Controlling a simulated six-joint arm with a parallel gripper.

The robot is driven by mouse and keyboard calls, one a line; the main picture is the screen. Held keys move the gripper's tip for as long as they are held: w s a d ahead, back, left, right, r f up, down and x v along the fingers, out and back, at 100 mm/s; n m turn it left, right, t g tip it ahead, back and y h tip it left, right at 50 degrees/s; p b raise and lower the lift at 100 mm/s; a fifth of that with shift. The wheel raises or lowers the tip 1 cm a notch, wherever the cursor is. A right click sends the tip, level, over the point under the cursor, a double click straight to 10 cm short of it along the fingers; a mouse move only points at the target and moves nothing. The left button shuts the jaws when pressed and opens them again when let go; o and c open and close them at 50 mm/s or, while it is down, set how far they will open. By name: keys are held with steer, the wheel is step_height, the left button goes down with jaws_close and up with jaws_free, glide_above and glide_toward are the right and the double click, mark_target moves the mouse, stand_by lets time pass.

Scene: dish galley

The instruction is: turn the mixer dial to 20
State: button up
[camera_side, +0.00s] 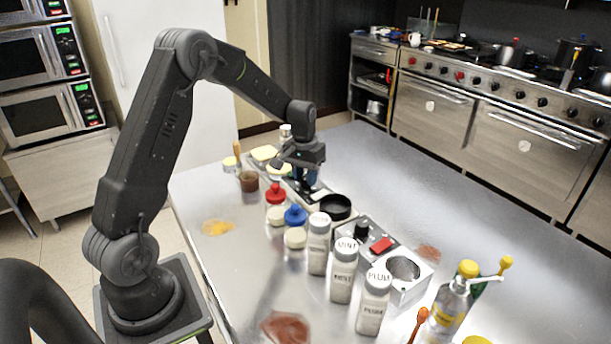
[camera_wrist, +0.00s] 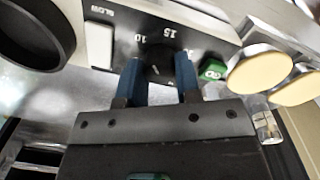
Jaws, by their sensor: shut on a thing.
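The mixer dial (camera_wrist: 160,72) is a dark round knob on a black panel (camera_wrist: 205,38) with white numbers, of which 10 and 15 can be read. A short pale mark shows on the knob; its exact reading is unclear because the fingers cover part of the scale. My gripper (camera_wrist: 160,80) has its two blue fingers shut on the dial, one on each side. In the side view my gripper (camera_side: 305,176) points down at the mixer panel, and it hides the dial there.
A black bowl (camera_side: 337,207) stands beside the panel. A white switch (camera_wrist: 98,45) and a green piece (camera_wrist: 212,70) flank the dial. Pale yellow-topped pieces (camera_wrist: 260,72) sit at the right in the wrist view. Labelled bottles (camera_side: 343,270) stand in front. The table's far right is clear.

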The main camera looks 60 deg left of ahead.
steer(key=m, duration=0.5)
steer(key=shift+m, duration=0.3)
steer(key=m, duration=0.4)
steer(key=shift+w+m, duration=0.1)
steer(key=shift+m, duration=0.2)
steer(key=m, duration=0.4)
steer(key=shift+g, duration=0.3)
steer(key=m, duration=0.5)
steer(key=shift+m, duration=0.4)
steer(key=o, duration=0.9)
steer(key=shift+r, duration=0.1)
steer(key=r, duration=1.3)
steer(key=shift+w+a+r, duration=0.1)
steer(key=shift+w+r, duration=0.2)
steer(key=shift+r, duration=0.05)
